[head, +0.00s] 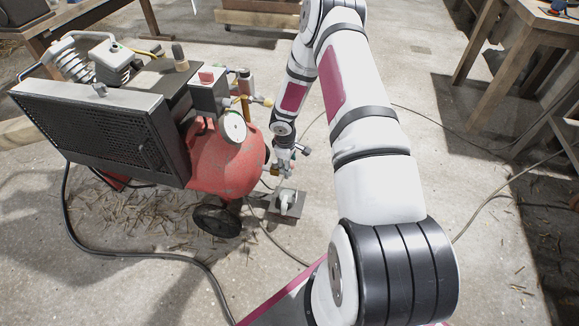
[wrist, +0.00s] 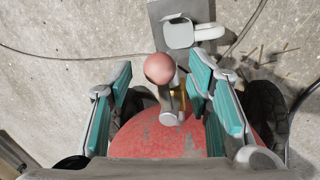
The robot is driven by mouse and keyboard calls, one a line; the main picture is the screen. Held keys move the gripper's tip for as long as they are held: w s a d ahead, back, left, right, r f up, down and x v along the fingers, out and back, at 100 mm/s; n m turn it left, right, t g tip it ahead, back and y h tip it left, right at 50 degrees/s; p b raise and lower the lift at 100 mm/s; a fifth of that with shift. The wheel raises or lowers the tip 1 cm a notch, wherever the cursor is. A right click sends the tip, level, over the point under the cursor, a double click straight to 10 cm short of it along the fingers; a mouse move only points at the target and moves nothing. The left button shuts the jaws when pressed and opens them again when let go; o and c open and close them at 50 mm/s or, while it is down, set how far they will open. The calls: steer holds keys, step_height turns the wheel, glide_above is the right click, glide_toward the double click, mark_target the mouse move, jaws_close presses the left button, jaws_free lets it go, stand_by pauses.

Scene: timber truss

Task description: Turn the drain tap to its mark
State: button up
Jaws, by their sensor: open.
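The drain tap shows in the wrist view as a lever with a round pinkish knob (wrist: 159,68) and a little brass behind it, in front of the red tank (wrist: 160,142). My gripper (wrist: 161,72) is open. Its teal-padded fingers stand on either side of the knob, with gaps on both sides. In the head view my gripper (head: 288,155) is low beside the right end of the compressor's red tank (head: 225,165). Brass of the tap (head: 275,171) shows there, partly covered by the gripper. I cannot make out the mark.
A pale cup-like vessel (head: 287,198) stands on a dark plate (head: 287,219) below the tap. The compressor has a black mesh guard (head: 95,128), a gauge (head: 233,127) and a wheel (head: 217,221). A cable (head: 130,256) crosses the floor. A wooden bench (head: 520,50) stands right.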

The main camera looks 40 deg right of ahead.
steer(key=shift+d+f, duration=0.1)
steer(key=shift+f, duration=0.25)
steer(key=shift+c, duration=0.6)
jaws_close()
